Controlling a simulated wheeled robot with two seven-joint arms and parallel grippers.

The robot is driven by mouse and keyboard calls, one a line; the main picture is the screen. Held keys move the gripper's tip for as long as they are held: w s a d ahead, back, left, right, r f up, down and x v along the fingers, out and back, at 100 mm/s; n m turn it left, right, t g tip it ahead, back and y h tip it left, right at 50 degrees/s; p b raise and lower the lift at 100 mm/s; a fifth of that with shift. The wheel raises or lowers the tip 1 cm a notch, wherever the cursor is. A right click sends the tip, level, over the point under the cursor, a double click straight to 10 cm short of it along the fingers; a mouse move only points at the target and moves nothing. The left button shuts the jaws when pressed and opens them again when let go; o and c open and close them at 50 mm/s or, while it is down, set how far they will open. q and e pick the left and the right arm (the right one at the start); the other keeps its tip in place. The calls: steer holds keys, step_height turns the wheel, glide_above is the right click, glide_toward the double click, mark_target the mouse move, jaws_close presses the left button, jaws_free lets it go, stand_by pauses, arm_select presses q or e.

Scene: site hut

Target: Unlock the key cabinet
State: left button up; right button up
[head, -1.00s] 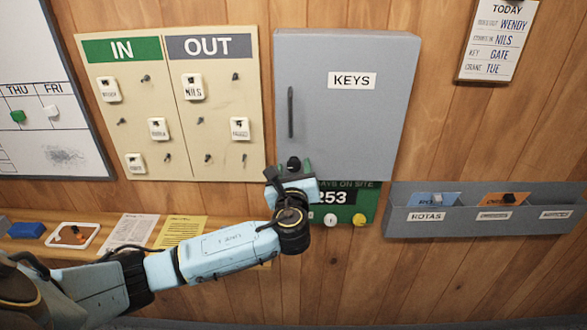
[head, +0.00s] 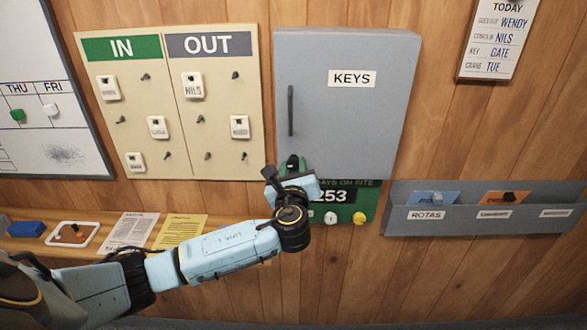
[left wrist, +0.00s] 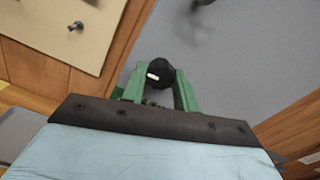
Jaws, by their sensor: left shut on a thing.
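The grey key cabinet (head: 350,120), labelled KEYS, hangs on the wood wall with its door shut. A dark upright handle (head: 291,110) is on the door's left side. A black round knob (head: 292,161) is at the door's lower left corner. In the left wrist view the knob (left wrist: 160,74) shows a short white mark, tilted, between green fingers. My left gripper (left wrist: 162,88) is shut on this knob, and in the head view the gripper (head: 292,173) partly hides it. My right gripper is out of view.
A green days-on-site board (head: 343,212) with coloured buttons is just below the cabinet, behind my wrist. An IN/OUT board (head: 222,120) hangs to the left. A grey wall rack (head: 480,226) is at the right, and a wooden shelf (head: 100,246) with papers is lower left.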

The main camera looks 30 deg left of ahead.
arm_select(q)
steer(key=n+b, duration=0.1)
steer(key=n, duration=0.3)
steer(key=shift+f, duration=0.1)
steer(key=n+b, duration=0.1)
steer(key=n, duration=0.3)
steer(key=shift+n+b, duration=0.3)
steer(key=shift+b, duration=0.05)
steer(key=n+b, duration=0.2)
steer(key=n, duration=0.3)
steer(key=shift+n+b, duration=0.75)
steer(key=shift+n, duration=1.05)
steer(key=o, duration=1)
